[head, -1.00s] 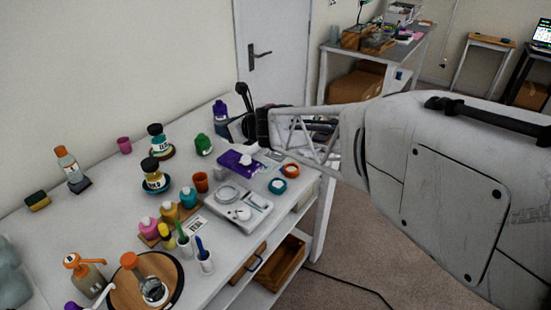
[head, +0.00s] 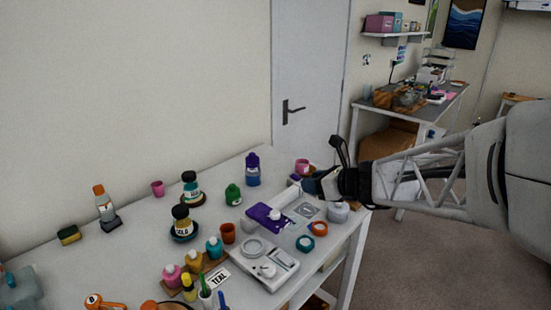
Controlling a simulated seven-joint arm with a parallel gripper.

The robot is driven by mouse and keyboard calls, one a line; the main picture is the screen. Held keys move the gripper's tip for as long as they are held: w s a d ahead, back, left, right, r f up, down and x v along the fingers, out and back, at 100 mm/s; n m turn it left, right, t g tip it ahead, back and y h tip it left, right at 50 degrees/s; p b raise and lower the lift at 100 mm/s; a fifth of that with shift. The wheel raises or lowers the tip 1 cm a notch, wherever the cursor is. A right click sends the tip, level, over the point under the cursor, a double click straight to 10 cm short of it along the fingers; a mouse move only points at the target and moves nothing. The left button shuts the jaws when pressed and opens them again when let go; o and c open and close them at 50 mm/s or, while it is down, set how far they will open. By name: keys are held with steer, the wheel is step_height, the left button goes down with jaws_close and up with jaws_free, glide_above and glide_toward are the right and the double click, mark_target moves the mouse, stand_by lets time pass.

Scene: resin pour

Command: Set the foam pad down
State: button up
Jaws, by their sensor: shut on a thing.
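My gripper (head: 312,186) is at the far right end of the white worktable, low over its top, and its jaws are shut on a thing. The foam pad is the likely thing in the jaws, but it is mostly hidden by the dark fingers and wrist. A small purple patch (head: 294,178) shows at the fingertips; I cannot tell whether it belongs to the pad. I cannot tell whether the held thing touches the table.
Close to my gripper are a pink cup (head: 302,166), a purple-capped blue bottle (head: 253,172), a grey-white pot (head: 338,213) and a purple packet (head: 268,217). A scale (head: 266,262) and tape rolls (head: 318,229) lie nearer.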

steer(key=shift+s+d+r, duration=0.2)
steer(key=shift+s+d, duration=0.05)
steer(key=shift+d, duration=0.2)
steer(key=shift+s+d+r, duration=0.15)
steer(key=shift+s+d, duration=0.05)
steer(key=shift+d, duration=0.2)
step_height(320, 180, down, 14)
steer(key=shift+r, duration=0.1)
steer(key=w, duration=0.5)
steer(key=w+f, duration=0.1)
steer(key=w, duration=0.4)
steer(key=w+a, duration=0.1)
steer(key=w, duration=0.5)
steer(key=shift+f, duration=0.25)
steer(key=shift+f, duration=1.75)
steer(key=shift+f, duration=0.7)
steer(key=o, duration=0.9)
steer(key=shift+s+f, duration=0.1)
